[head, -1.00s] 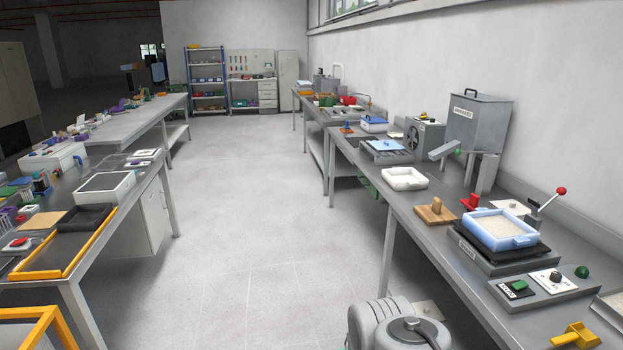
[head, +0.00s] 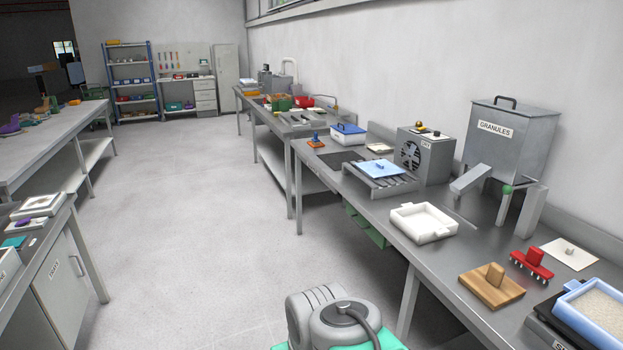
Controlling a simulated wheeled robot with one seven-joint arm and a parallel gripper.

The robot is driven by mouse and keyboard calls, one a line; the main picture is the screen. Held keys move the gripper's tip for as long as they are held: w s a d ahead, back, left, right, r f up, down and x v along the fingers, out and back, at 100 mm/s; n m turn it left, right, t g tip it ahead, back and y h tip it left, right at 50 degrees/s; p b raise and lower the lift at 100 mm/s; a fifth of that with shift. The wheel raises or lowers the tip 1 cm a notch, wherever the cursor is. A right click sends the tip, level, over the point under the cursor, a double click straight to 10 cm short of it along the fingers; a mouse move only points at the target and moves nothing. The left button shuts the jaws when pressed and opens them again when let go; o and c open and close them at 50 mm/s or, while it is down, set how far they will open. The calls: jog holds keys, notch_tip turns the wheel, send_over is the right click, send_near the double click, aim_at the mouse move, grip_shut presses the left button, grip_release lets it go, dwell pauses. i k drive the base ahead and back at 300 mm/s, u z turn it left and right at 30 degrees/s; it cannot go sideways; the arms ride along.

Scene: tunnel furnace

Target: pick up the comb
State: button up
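A red comb (head: 531,265) with a row of teeth and an upright grip lies on the right-hand metal workbench. It sits between a wooden block with a knob (head: 493,287) and a white plate with a small knob (head: 570,253). Part of my grey arm shows at the bottom middle, low and left of the bench. My gripper is not in view, so its state is hidden.
A blue tray of granules (head: 562,306) stands at the bench's right. Behind the comb is the granules hopper (head: 511,139). A white tray (head: 424,222) and a blue-lidded rack (head: 385,177) stand farther along. The floor (head: 200,250) between the benches is clear.

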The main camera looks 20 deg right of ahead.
aim_at(533, 258)
jog(key=z, duration=0.35)
jog(key=i, duration=1.1)
jog(key=z, duration=1.7)
jog(key=i, duration=1)
jog(key=z, duration=1)
